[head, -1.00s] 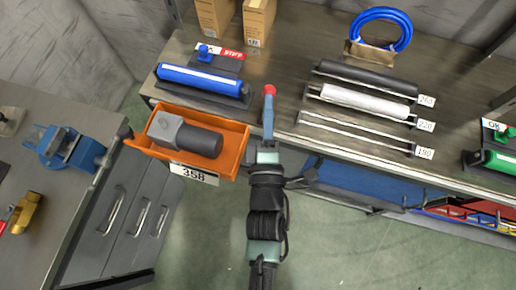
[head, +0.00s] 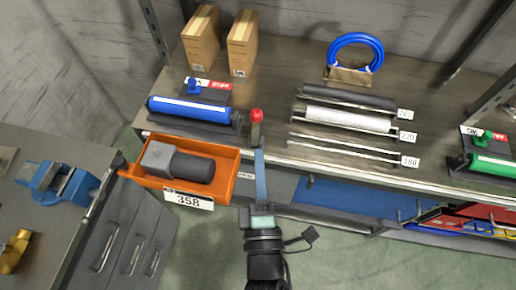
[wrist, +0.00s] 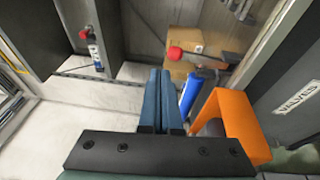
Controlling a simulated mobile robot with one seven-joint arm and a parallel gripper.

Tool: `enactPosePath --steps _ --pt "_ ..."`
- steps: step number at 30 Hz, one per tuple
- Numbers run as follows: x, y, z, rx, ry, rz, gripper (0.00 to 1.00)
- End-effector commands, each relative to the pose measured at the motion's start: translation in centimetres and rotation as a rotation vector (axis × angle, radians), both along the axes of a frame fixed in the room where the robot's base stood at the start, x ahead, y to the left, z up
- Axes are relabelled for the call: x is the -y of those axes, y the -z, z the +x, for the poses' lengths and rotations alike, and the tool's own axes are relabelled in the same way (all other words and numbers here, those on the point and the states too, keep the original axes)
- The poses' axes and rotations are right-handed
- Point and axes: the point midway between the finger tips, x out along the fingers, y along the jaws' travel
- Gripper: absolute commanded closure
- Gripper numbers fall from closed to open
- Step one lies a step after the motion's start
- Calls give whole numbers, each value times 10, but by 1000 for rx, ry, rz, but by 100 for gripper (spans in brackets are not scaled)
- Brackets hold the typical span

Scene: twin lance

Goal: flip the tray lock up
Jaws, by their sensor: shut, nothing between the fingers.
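The orange tray (head: 228,180), labelled 358, juts out at the bench's front edge and holds a grey motor-like part (head: 180,162). It shows at the right in the wrist view (wrist: 238,118). A lever with a red knob (head: 256,115), which looks like the tray lock, is just right of the tray at the bench edge. Its knob also shows in the wrist view (wrist: 175,53), beyond my fingertips. My gripper (head: 260,152) is shut and empty, its blue fingers together (wrist: 164,74). The fingertips appear just below the lever; I cannot tell whether they touch it.
A blue roller (head: 190,110) lies on the bench behind the tray, with cardboard boxes (head: 201,40) further back. A rack of rollers (head: 345,120) is to the right. A grey cabinet with a blue vise (head: 58,182) stands at the left. Open floor lies in front.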

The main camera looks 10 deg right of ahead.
Motion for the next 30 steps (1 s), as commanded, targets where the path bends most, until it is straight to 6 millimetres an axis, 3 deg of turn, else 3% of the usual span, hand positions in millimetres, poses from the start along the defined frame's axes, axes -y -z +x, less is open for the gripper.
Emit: enactPosePath --steps 3,10,30 --pt "-1 0 -22 -3 1 0 100" --pt "-2 -5 -46 -2 1 0 100" --pt "-3 -7 -52 -1 0 0 100"
